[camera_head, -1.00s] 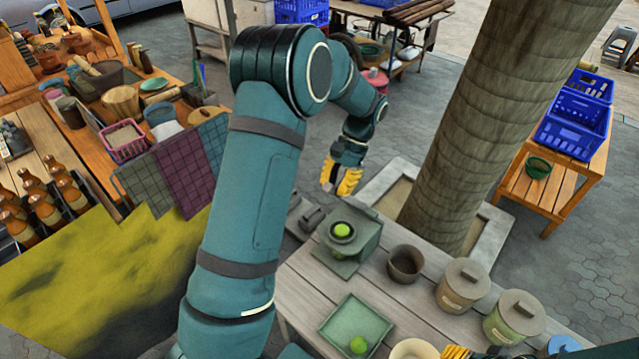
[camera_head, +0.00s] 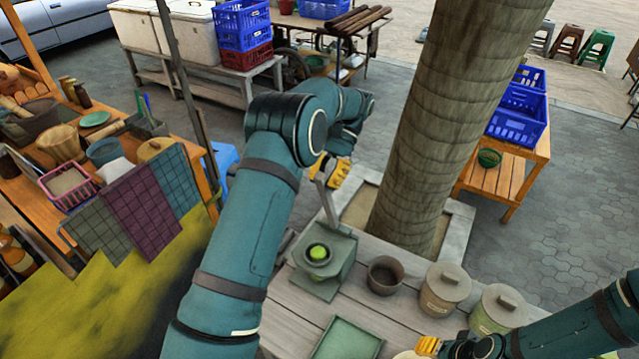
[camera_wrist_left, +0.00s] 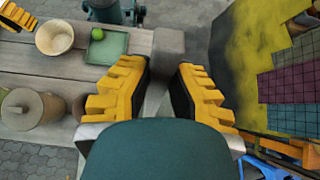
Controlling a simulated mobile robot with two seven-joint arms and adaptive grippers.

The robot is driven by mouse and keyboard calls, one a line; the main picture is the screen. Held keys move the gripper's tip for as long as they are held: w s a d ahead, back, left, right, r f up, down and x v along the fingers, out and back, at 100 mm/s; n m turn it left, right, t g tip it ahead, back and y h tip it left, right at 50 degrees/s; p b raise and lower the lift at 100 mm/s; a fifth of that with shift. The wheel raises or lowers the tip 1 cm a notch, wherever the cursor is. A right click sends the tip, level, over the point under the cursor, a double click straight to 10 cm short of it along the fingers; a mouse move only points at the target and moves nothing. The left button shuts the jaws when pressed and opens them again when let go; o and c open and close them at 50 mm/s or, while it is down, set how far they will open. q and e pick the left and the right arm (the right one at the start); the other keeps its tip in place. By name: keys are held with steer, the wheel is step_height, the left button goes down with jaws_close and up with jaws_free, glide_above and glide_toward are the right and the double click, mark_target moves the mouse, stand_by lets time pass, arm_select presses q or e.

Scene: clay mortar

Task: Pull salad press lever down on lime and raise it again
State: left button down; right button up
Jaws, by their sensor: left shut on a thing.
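The green salad press (camera_head: 328,268) stands at the table's back left corner, with a green lime (camera_head: 318,252) on its round cup. Its grey lever (camera_head: 327,205) stands up from the press, slightly tilted, and shows as a grey bar in the left wrist view (camera_wrist_left: 167,45). My left gripper (camera_head: 330,170) is shut on the lever's upper end; the yellow fingers lie on both sides of it in the wrist view. My right gripper (camera_head: 428,346) is at the table's front, partly cut off; its finger opening is unclear.
A dark cup (camera_head: 385,275) and two lidded pots (camera_head: 443,290) stand right of the press. A green tray (camera_head: 345,340) lies in front; another lime (camera_wrist_left: 97,33) lies on it. A thick tree trunk (camera_head: 430,130) rises behind the table.

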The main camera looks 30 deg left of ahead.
arm_select(q)
steer(key=shift+w, duration=0.15)
stand_by(0.3)
steer(key=c, duration=0.8)
jaws_free()
steer(key=shift+w, duration=0.1)
